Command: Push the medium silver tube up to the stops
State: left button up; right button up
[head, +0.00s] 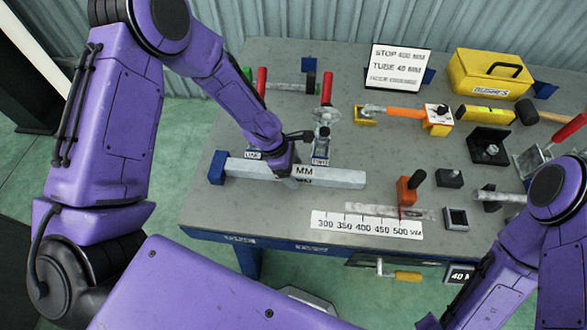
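A silver square tube (335,177) lies left to right near the front left of the table. Its left end is close to a blue block (217,167); I cannot tell whether they touch. I take it for the medium silver tube. My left gripper (285,168) points down at the middle of this tube and hides part of it. Its fingers are too dark and small to show whether they are open or shut on it. My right arm enters at the lower right; its gripper is not clearly in the frame.
Red-handled clamps (326,88) stand behind the tube. A ruler strip (367,226) lies at the front edge, with an orange-handled piece (411,188) behind it. A yellow toolbox (490,74), a sign (399,69) and a hammer (527,112) are at the back right.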

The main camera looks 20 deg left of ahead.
pick_arm(q)
jog(key=shift+r, duration=0.3)
jog(key=v, duration=1)
jog(key=shift+a+f, duration=0.1)
